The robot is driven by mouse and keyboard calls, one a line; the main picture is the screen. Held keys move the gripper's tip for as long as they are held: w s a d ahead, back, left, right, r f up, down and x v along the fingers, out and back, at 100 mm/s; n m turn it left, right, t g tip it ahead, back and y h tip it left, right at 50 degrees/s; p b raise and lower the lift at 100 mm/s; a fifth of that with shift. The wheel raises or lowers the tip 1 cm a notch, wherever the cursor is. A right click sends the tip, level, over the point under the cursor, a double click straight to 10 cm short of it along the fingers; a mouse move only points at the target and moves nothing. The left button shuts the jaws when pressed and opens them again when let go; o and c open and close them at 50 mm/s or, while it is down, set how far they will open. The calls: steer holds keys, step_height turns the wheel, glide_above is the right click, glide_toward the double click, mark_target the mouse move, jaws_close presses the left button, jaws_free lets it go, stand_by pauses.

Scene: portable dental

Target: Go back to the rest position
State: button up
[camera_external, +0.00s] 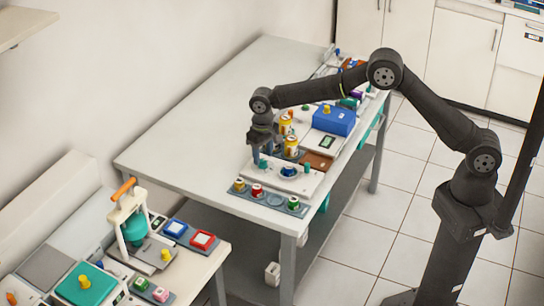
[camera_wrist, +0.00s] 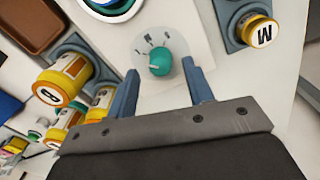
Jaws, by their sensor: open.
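My gripper (camera_external: 261,152) hangs pointing down over the near end of the long grey table (camera_external: 190,135). In the wrist view my gripper (camera_wrist: 160,68) has its two blue fingers apart, with nothing held between them. A teal knob (camera_wrist: 159,61) on a white panel with dark markings shows between the fingertips. I cannot tell how far the tips are above it. In the external view the white panel (camera_external: 300,183) lies right below my gripper. My arm reaches across from the stand at the right, bent at the elbow.
Yellow-ringed cylinders (camera_external: 291,145), a blue box (camera_external: 333,121) and a brown tray (camera_external: 317,160) stand close by. A grey strip with coloured caps (camera_external: 270,200) lies along the near edge. A smaller bench (camera_external: 197,275) stands at front left. The table's left half is clear.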

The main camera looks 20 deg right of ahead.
steer(key=shift+r, duration=2.55)
steer(key=o, duration=1.2)
steer(key=shift+c, duration=0.2)
steer(key=shift+r, duration=0.1)
steer(key=s+d+r+m, duration=0.9)
steer(key=d+r+m, duration=0.3)
steer(key=m, duration=0.3)
steer(key=shift+t, duration=0.3)
steer(key=f, duration=0.9)
steer(key=shift+w+f, duration=0.4)
